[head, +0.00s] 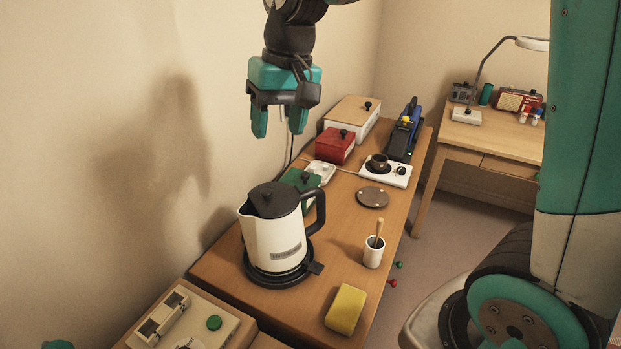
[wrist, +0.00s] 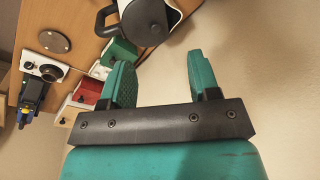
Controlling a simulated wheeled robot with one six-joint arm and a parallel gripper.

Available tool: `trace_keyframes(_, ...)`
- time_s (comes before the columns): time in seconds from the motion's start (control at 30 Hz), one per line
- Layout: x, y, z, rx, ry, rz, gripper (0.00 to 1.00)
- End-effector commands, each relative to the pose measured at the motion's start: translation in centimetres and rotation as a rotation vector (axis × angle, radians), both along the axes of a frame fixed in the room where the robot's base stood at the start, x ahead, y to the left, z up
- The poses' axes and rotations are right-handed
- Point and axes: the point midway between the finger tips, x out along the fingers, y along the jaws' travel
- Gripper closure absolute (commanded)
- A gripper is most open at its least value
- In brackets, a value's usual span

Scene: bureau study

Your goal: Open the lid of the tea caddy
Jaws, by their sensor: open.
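Three lidded boxes with dark knobs stand along the wall side of the wooden table; I cannot tell for sure which is the tea caddy. A green box (head: 299,179) is partly hidden behind the kettle; it also shows in the wrist view (wrist: 121,50). A red box (head: 334,152) stands behind it, and a white box with a wooden lid (head: 352,107) is farthest back. All lids look shut. My gripper (head: 278,122) is open and empty, high above the table near the wall, fingers pointing down in the head view.
A white kettle (head: 275,237) with black lid and handle stands on its base in front of the green box. A white cup (head: 373,253), yellow sponge (head: 345,309), round coaster (head: 372,197) and white hotplate (head: 386,173) lie to the right. A desk (head: 487,137) stands behind.

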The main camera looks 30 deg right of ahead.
Motion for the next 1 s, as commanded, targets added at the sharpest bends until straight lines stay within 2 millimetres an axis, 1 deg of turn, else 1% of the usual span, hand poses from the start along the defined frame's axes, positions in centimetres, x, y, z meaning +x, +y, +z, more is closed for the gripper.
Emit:
trace_keyframes(0.03,4.2,-2.0,-2.1,-0.028,0.025,-0.135,0.44)
trace_keyframes(0.07,6.3,-3.2,-2.8,-0.042,0.038,-0.217,0.44)
trace_keyframes(0.1,8.9,-4.8,-3.8,-0.061,0.053,-0.322,0.44)
trace_keyframes(0.17,12.2,-7.1,-5.4,-0.084,0.075,-0.470,0.44)
trace_keyframes(0.2,14.1,-8.7,-6.5,-0.096,0.088,-0.563,0.44)
trace_keyframes(0.3,17.4,-11.9,-8.9,-0.119,0.112,-0.755,0.44)
trace_keyframes(0.33,18.1,-12.7,-9.5,-0.124,0.118,-0.801,0.44)
trace_keyframes(0.43,19.7,-14.7,-11.0,-0.134,0.132,-0.914,0.44)
trace_keyframes(0.53,20.4,-15.6,-11.7,-0.138,0.137,-0.969,0.44)
trace_keyframes(0.67,20.5,-15.8,-12.9,-0.140,0.141,-0.983,0.44)
trace_keyframes(0.77,20.4,-15.7,-14.5,-0.140,0.143,-0.981,0.44)
trace_keyframes(1.0,20.4,-15.7,-19.9,-0.140,0.142,-0.978,0.44)
